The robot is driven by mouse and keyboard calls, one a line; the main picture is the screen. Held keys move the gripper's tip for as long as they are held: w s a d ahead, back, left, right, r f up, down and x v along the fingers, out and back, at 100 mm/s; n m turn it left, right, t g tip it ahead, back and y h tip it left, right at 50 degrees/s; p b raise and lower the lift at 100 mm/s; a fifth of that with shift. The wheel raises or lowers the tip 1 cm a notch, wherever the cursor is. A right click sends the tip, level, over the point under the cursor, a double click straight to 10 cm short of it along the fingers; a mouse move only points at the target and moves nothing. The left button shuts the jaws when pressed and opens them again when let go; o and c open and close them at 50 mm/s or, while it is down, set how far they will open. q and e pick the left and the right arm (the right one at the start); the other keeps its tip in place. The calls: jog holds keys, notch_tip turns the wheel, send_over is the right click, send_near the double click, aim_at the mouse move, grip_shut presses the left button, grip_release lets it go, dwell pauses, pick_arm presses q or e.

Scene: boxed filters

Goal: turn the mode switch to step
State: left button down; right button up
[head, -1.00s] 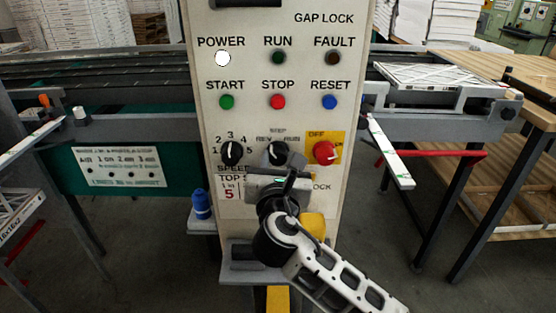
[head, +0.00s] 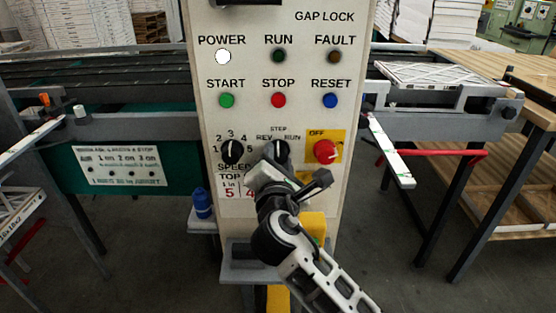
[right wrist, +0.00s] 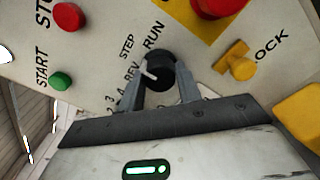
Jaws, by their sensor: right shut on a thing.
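The mode switch (head: 282,148) is a black knob on the white panel, below the STEP label and between REV and RUN. My right gripper (head: 274,160) reaches it from below and covers its lower part. In the right wrist view the two fingers of my right gripper (right wrist: 160,84) are shut on the sides of the mode switch (right wrist: 162,68). Its white pointer mark shows there on the side toward REV and STEP. In the head view the mark looks roughly upright, toward STEP, but it is small. My left gripper is out of view.
The black speed knob (head: 231,151) is close on the left, and a red knob on a yellow plate (head: 325,151) is close on the right. START, STOP and RESET buttons (head: 330,100) sit above. A blue object (head: 202,203) stands at the panel's lower left.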

dwell(0.5)
jog(key=o, duration=1)
